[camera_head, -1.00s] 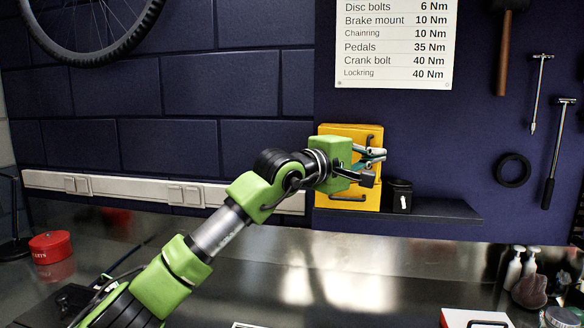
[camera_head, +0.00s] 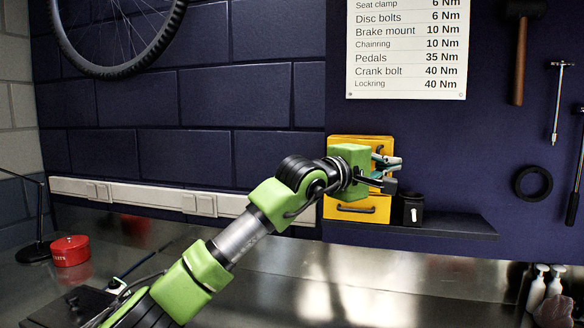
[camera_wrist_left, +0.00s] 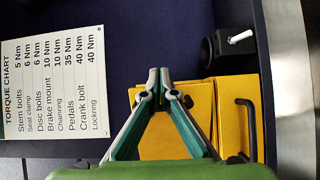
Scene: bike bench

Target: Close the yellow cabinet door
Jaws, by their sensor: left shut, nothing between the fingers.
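The yellow cabinet (camera_head: 345,210) stands on a dark shelf against the wall, and it also shows in the wrist view (camera_wrist_left: 228,100). Its lower front has a black handle (camera_wrist_left: 247,125). My left gripper (camera_head: 390,167) is in front of the cabinet's upper part and hides much of the door. My right gripper is out of view.
A torque chart (camera_head: 407,50) hangs above. A red tin (camera_head: 70,251) and a black lamp (camera_head: 40,225) are at the left. The metal bench in front is mostly clear.

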